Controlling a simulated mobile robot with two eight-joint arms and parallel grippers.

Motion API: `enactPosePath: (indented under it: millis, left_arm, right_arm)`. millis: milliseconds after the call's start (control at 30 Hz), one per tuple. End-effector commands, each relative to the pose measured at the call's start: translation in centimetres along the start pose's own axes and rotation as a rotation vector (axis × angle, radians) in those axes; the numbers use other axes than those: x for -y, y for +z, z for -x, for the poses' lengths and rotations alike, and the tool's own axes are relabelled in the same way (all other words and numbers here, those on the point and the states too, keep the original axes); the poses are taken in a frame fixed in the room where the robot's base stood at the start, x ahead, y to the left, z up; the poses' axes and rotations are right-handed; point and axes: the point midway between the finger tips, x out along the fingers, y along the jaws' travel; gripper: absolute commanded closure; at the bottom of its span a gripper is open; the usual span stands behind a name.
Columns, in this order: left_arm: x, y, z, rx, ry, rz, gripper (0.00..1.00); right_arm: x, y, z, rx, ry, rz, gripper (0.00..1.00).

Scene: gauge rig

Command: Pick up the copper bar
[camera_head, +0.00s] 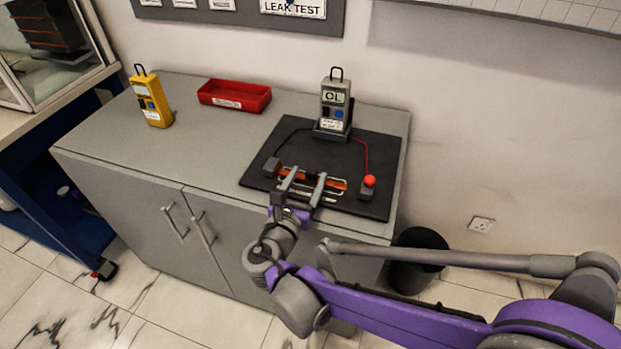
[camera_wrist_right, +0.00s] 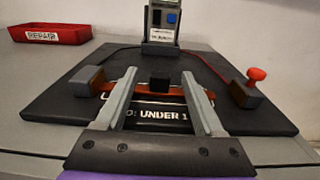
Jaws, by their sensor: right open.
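The copper bar (camera_head: 337,184) is an orange-brown strip lying crosswise near the front of the black mat (camera_head: 375,205). In the right wrist view the bar (camera_wrist_right: 176,98) runs behind and between the fingers. My right gripper (camera_head: 306,174) is open, its two grey fingers reaching over the bar from the front. In the right wrist view the gripper (camera_wrist_right: 159,73) is spread with a small dark block (camera_wrist_right: 159,79) showing between the fingertips. I see no firm hold on the bar; the fingers hide parts of it. My left gripper is not in view.
A grey meter reading OL (camera_head: 335,100) stands at the mat's back. A block with a red knob (camera_head: 368,186) sits right of the bar, a dark block (camera_head: 271,167) left. A red tray (camera_head: 234,95) and yellow meter (camera_head: 151,98) stand further left. The front-left cabinet top is clear.

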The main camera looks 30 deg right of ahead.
Motion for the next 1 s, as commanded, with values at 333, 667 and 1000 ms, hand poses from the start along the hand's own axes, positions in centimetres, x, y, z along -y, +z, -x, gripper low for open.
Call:
enactPosePath:
  millis: [333,667,1000]
  left_arm:
    - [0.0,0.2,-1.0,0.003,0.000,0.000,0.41]
    - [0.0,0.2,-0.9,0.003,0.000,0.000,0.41]
    - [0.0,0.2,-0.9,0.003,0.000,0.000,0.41]
  right_arm:
    - [0.2,-0.3,-3.3,0.000,0.000,-0.001,0.30]
    - [0.1,-0.3,-3.2,-0.001,0.000,-0.001,0.62]
    - [0.1,-0.3,-3.2,-0.001,0.000,-0.001,1.00]
